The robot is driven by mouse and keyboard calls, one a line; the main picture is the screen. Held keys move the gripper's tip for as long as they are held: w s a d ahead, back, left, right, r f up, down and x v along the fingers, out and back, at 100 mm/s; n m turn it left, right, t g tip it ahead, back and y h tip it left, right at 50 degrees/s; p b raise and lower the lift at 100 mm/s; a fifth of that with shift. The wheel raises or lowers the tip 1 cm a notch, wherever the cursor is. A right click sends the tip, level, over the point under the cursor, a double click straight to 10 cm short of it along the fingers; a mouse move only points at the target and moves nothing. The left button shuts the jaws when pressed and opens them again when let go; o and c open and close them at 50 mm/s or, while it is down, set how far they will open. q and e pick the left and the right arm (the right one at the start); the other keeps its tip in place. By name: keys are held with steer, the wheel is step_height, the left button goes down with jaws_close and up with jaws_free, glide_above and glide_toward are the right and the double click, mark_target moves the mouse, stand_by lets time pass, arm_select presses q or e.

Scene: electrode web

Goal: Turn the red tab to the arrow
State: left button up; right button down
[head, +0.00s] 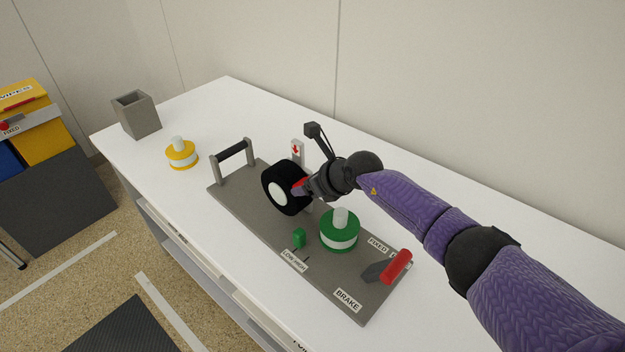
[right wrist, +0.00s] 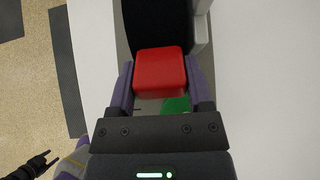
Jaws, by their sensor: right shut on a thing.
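The red tab (head: 299,187) sits on the right side of a black wheel (head: 271,186) with a white hub. My right gripper (head: 304,187) is shut on the red tab. In the right wrist view the red tab (right wrist: 160,72) lies between both fingers, with the black wheel (right wrist: 157,22) beyond it. A red arrow pointing down is on a small white sign (head: 296,150) behind the wheel; the tab is lower and apart from it. A dark shape at the lower left of the right wrist view may be my left gripper (right wrist: 48,158); its jaws are unclear.
The wheel stands on a grey plate (head: 235,197) on a white table.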

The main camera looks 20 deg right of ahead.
steer(key=shift+w+a+r, duration=0.1)
steer(key=shift+w+r, duration=0.1)
steer(key=shift+r, duration=0.1)
steer(key=shift+w+a+r, duration=0.15)
steer(key=shift+w+r, duration=0.1)
steer(key=shift+w, duration=0.15)
arm_select(q)
steer(key=shift+s+a, duration=0.2)
steer(key=shift+a, duration=0.05)
arm_select(e)
steer(key=shift+w+a+r, duration=0.15)
steer(key=shift+r, duration=0.05)
arm_select(q)
steer(key=shift+s, duration=0.1)
arm_select(e)
steer(key=shift+r, duration=0.1)
stand_by(0.4)
steer(key=shift+c, duration=0.3)
jaws_free()
steer(key=shift+o, duration=0.3)
arm_select(q)
steer(key=shift+r, duration=0.1)
